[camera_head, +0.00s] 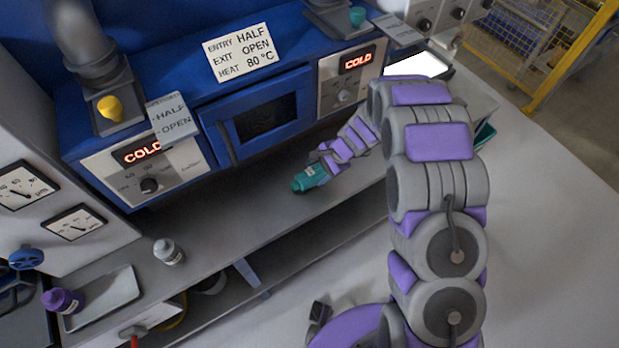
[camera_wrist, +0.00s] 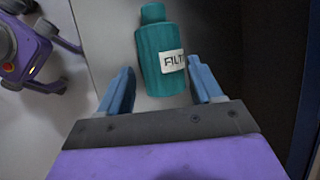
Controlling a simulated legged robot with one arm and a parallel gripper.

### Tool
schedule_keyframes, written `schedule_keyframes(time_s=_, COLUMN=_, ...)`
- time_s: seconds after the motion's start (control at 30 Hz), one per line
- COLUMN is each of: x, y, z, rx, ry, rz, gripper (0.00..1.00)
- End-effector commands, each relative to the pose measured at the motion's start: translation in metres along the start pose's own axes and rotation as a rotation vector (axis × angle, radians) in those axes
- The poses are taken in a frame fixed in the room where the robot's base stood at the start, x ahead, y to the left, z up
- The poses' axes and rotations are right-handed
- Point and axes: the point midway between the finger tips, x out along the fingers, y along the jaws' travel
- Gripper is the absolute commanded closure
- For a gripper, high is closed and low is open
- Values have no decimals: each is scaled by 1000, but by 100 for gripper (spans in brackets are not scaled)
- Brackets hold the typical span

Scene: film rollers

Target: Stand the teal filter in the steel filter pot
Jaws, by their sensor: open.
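The teal filter (camera_head: 311,178) lies on its side on the grey ledge below the blue machine. In the wrist view, the filter (camera_wrist: 160,62) has a narrow neck and a white label, partly readable as "FILT". My gripper (camera_head: 327,160) is at the filter. In the wrist view my gripper (camera_wrist: 161,84) is open, with one blue finger on each side of the filter's lower end. I cannot tell whether the fingers touch it. I cannot single out the steel filter pot for sure; a steel fixture with a teal part (camera_head: 357,16) stands on the machine at the top.
Another steel fixture with a yellow part (camera_head: 110,108) is at the left. A grey bottle (camera_head: 168,252) stands on the ledge. A blue-framed door (camera_head: 262,115) faces the ledge. Open shelving lies below.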

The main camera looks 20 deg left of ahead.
Motion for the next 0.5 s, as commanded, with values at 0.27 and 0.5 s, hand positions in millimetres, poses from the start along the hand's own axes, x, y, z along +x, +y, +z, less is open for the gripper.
schedule_keyframes(time_s=0.27, x=41, y=0, z=-3, rx=0, ry=-2, rz=4, gripper=35)
schedule_keyframes(time_s=0.5, x=43, y=-1, z=-2, rx=0, ry=-1, rz=1, gripper=35)
